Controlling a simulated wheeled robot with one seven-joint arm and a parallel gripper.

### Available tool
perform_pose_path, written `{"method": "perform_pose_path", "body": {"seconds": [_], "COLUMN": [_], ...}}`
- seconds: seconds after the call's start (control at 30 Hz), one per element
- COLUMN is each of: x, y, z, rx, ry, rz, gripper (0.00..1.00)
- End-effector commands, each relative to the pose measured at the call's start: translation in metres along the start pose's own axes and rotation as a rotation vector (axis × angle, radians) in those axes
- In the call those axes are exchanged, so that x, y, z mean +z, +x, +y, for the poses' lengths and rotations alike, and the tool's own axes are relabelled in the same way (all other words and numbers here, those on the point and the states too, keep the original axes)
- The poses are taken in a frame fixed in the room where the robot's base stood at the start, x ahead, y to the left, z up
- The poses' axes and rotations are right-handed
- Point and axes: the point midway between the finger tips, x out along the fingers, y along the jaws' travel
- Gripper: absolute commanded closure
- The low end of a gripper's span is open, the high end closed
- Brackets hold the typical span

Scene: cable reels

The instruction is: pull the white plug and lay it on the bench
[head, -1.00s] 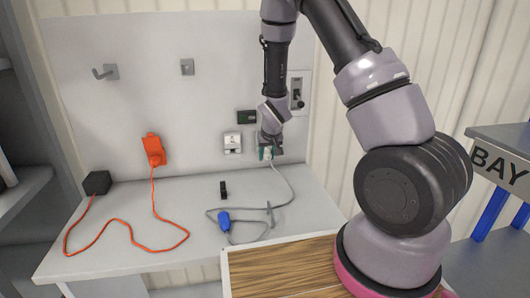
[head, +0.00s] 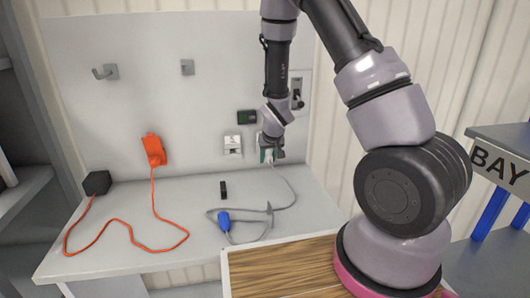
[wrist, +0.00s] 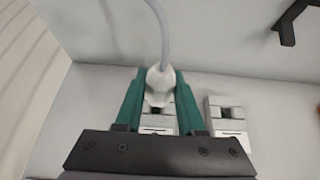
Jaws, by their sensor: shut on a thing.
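The white plug (wrist: 159,86) is held between the green fingers of my gripper (wrist: 160,92) in the wrist view. Its grey cable runs up from it in that view. A white socket (wrist: 157,121) shows just behind the plug, and a second socket (wrist: 228,116) is beside it. In the head view my gripper (head: 268,156) is in front of the wall panel, above the back of the bench (head: 190,200). The plug is mostly hidden there, and it appears to stand off the socket face. The grey cable (head: 290,195) hangs down to the bench.
A blue connector (head: 223,220) lies on the bench with the looped grey cable. A small black piece (head: 223,189) stands behind it. An orange plug (head: 154,150) is at the panel, its cord running to a black box (head: 97,183).

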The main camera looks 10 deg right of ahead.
Motion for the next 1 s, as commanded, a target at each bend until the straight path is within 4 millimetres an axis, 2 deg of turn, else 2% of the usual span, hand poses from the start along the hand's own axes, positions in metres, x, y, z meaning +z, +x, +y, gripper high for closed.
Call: {"method": "perform_pose_path", "body": {"seconds": [1.0], "x": [0.0051], "y": [-0.0019], "z": [-0.0001], "rx": [0.0], "ry": [0.001], "rz": [0.0], "gripper": [1.0]}}
